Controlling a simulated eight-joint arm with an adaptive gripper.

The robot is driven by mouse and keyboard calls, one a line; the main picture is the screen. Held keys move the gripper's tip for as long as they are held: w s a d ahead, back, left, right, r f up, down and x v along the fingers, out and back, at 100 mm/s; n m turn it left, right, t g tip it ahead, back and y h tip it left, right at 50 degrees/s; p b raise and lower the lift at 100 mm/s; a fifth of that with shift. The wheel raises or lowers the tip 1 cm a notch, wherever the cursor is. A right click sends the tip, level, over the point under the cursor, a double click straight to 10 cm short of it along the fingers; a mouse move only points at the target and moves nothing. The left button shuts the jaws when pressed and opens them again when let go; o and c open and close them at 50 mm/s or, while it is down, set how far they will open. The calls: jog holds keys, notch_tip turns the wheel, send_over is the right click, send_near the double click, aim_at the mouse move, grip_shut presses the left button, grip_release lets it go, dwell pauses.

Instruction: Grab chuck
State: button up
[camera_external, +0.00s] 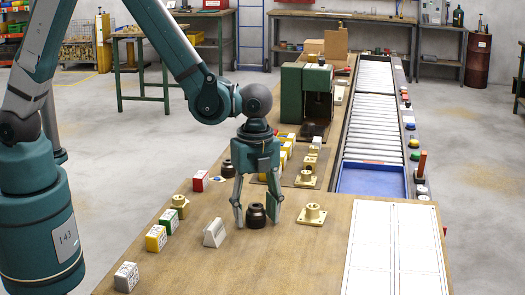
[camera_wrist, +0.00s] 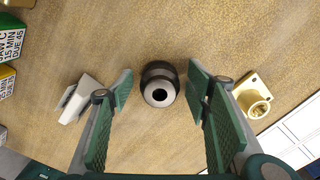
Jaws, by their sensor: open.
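The chuck is a dark, rounded, two-tier piece (camera_external: 256,216) standing upright on the wooden table. In the wrist view the chuck (camera_wrist: 159,86) shows a pale ring and a dark central hole, and sits between the tips of the fingers. My gripper (camera_external: 256,222) is open, pointing down over the chuck, with one finger on each side. In the wrist view my gripper (camera_wrist: 160,90) shows gaps between both green fingers and the chuck. A second, similar dark piece (camera_external: 227,168) stands further back, left of my gripper.
A white wedge-shaped block (camera_external: 214,233) stands close left of my gripper, and a brass flanged piece (camera_external: 312,214) close right. Labelled blocks, including a yellow one (camera_external: 156,238), line the left edge. A green machine (camera_external: 305,92) stands behind, beside a roller conveyor (camera_external: 370,120).

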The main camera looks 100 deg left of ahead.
aim_at(256, 206)
dwell(0.6)
jog(key=c, duration=1.3)
jog(key=shift+r+p, duration=0.3)
jog(key=shift+r, duration=4.65)
